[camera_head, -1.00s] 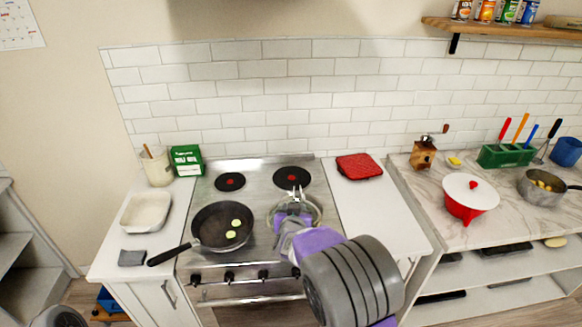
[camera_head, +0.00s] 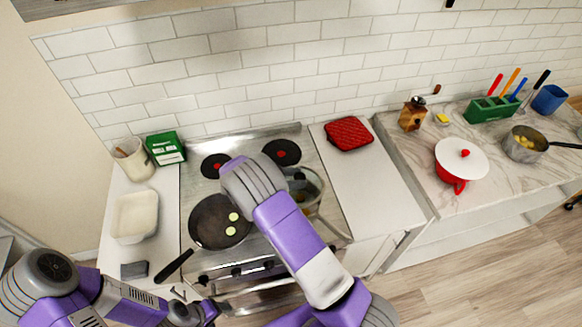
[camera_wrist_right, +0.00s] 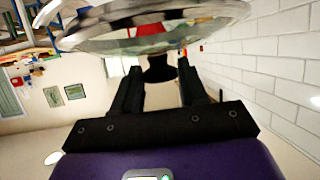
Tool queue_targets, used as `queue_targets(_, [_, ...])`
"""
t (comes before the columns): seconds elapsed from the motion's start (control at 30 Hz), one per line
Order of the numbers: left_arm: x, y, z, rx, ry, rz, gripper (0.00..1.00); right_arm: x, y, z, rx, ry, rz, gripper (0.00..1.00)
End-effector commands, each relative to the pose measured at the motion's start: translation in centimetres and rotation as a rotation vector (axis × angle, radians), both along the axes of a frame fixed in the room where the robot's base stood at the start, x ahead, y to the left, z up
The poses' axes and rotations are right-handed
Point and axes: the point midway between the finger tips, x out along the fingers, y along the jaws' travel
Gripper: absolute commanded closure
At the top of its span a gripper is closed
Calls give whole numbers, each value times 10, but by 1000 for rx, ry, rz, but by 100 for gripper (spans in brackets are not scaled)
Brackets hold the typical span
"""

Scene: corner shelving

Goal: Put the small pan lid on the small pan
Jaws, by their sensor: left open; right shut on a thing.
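A round glass lid (camera_wrist_right: 210,30) with a metal rim and a dark knob fills the top of the right wrist view. My right gripper (camera_wrist_right: 158,68) is shut on that knob. In the head view the lid (camera_head: 308,190) shows partly behind my right forearm, over the right front of the stove; its gap to the stove cannot be told. A black frying pan (camera_head: 207,228) with pale green slices sits at the stove's left front, its handle towards the lower left. A grey saucepan (camera_head: 520,150) with yellow pieces stands on the right counter. My left gripper (camera_head: 179,293) is open, low by the stove front.
A white dish (camera_head: 134,216), a green box (camera_head: 166,148) and a utensil jar (camera_head: 132,160) stand left of the stove. A red pot holder (camera_head: 348,132) lies on the right worktop. The worktop front is clear.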

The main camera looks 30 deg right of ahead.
Motion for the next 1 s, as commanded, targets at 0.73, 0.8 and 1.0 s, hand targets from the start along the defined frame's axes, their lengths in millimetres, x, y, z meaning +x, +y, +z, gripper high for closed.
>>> queue_targets(0.73, [1,0,-42,0,-1,0,36,1,-1,-53,0,-2,4,100])
queue_targets(0.8, [1,0,-45,0,-1,0,36,1,0,-57,0,-1,4,100])
queue_targets(1.0, [1,0,-48,0,-1,0,36,1,0,-63,-1,-2,5,100])
